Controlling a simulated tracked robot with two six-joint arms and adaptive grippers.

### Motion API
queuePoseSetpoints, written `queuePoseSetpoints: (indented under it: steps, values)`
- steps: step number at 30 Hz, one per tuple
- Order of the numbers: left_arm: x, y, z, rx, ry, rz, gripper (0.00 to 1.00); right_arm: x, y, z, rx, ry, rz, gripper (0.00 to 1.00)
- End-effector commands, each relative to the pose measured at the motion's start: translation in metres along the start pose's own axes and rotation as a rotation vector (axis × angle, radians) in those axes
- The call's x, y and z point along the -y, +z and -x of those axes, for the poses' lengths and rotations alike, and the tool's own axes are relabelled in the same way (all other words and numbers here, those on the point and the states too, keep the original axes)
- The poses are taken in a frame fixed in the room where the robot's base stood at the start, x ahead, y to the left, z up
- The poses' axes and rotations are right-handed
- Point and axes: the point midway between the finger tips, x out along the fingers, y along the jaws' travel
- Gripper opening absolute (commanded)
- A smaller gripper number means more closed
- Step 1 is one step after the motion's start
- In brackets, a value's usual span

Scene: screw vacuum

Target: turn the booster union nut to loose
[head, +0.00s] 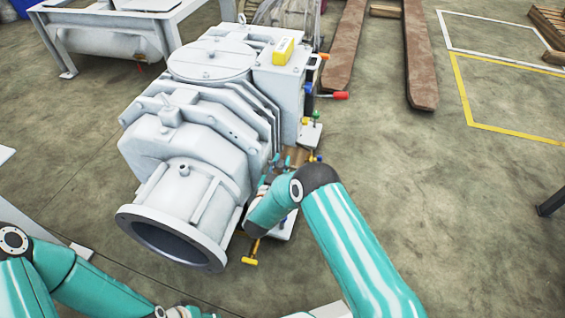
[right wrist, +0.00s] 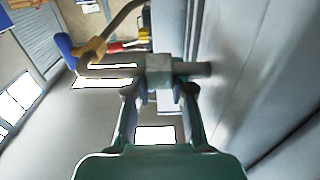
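The grey booster (head: 190,130) stands left of centre in the head view, with small pipes and valves along its right side. My right gripper (head: 277,167) is at this pipework, partly hidden by its own wrist. In the right wrist view, a grey block-like fitting, which looks like the union nut (right wrist: 159,72), sits on a horizontal pipe (right wrist: 195,69).
A blue-handled brass valve (right wrist: 80,48) is left of the nut. A red handle (head: 333,95) and a yellow handle (head: 250,261) stick out near the booster. The booster's grey wall is close on the right in the wrist view.

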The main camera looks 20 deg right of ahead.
Motion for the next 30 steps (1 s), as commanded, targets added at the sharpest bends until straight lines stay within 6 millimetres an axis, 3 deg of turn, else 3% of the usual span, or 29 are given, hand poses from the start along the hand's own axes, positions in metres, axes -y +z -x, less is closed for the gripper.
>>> queuePoseSetpoints:
  steps: [7, 18, 28, 29, 30]
  values:
    - [0.0, 0.0, -0.0001, 0.0, 0.0, 0.0, 0.4, -0.0016, 0.0022, 0.0003, -0.046, 0.004, 0.003, 0.0]
    - [-0.0001, 0.0, 0.0001, 0.0, 0.0, 0.0, 0.4, -0.0023, 0.0021, 0.0044, -0.356, 0.006, 0.002, 0.0]
    - [0.0, 0.0, 0.0001, 0.0, 0.0, 0.0, 0.4, -0.0026, 0.0011, 0.005, -0.374, 0.006, 0.002, 0.0]
    - [0.0, 0.0, 0.0001, 0.0, 0.0, 0.0, 0.4, -0.0026, 0.0011, 0.005, -0.374, 0.006, 0.002, 0.26]
    - [0.0, 0.0, 0.0001, 0.0, 0.0, 0.0, 0.4, -0.0026, 0.0011, 0.005, -0.374, 0.006, 0.002, 0.32]
